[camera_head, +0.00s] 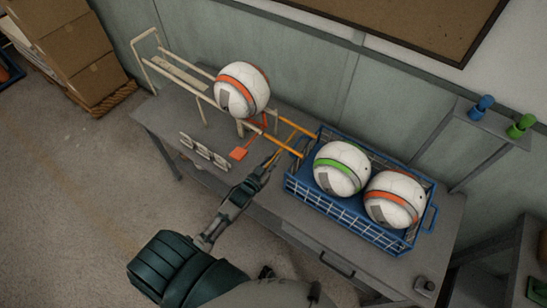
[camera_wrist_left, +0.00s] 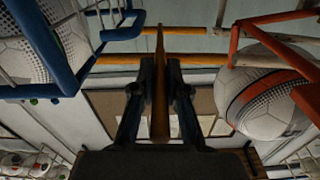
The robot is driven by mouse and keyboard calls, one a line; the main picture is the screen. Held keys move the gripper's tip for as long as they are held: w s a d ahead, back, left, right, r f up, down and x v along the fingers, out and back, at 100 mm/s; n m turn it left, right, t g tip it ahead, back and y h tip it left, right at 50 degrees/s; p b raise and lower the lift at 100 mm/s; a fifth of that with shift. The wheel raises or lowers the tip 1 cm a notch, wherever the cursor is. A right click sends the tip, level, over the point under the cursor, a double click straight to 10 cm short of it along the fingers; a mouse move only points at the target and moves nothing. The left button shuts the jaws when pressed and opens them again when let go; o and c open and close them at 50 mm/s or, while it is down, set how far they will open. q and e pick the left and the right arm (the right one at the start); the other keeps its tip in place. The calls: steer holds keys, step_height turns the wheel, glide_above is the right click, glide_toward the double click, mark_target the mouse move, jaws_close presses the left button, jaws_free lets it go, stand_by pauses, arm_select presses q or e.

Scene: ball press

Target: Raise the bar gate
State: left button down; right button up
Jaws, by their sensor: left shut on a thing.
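Orange-yellow bars (camera_head: 291,143) join the end of the pale ball rail (camera_head: 200,92) to the blue basket. A red-orange bar piece (camera_head: 252,138) with a square plate stands at the rail's end, by the white ball with an orange band (camera_head: 240,90). My left gripper (camera_head: 268,163) is at the near side of the yellow bars. In the left wrist view, its fingers (camera_wrist_left: 160,75) are shut on an upright yellow bar (camera_wrist_left: 159,108). The red frame (camera_wrist_left: 236,50) and that ball (camera_wrist_left: 262,95) are to its right there. My right gripper is out of view.
The blue wire basket (camera_head: 300,190) on the grey table (camera_head: 160,118) holds a green-banded ball (camera_head: 341,168) and an orange-banded ball (camera_head: 394,198). A wall shelf (camera_head: 480,112) bears blue and green objects. Cardboard boxes (camera_head: 62,45) stand far left. Open floor is at left.

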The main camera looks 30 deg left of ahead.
arm_select(q)
steer(key=shift+r+n+p, duration=0.5)
steer(key=shift+r+p, duration=0.05)
steer(key=shift+r, duration=0.05)
step_height(320, 180, up, 3)
steer(key=n+p, duration=0.3)
steer(key=p, duration=0.1)
steer(key=shift+a+r+n+p, duration=0.3)
steer(key=shift+r+n+p, duration=0.45)
steer(key=shift+n, duration=0.25)
steer(key=a+r+n+p, duration=0.1)
steer(key=a+r+n, duration=0.3)
steer(key=a+n, duration=0.3)
steer(key=shift+w+r+n+p, duration=0.25)
steer(key=shift+r+n+p, duration=0.15)
steer(key=shift+n, duration=1.8)
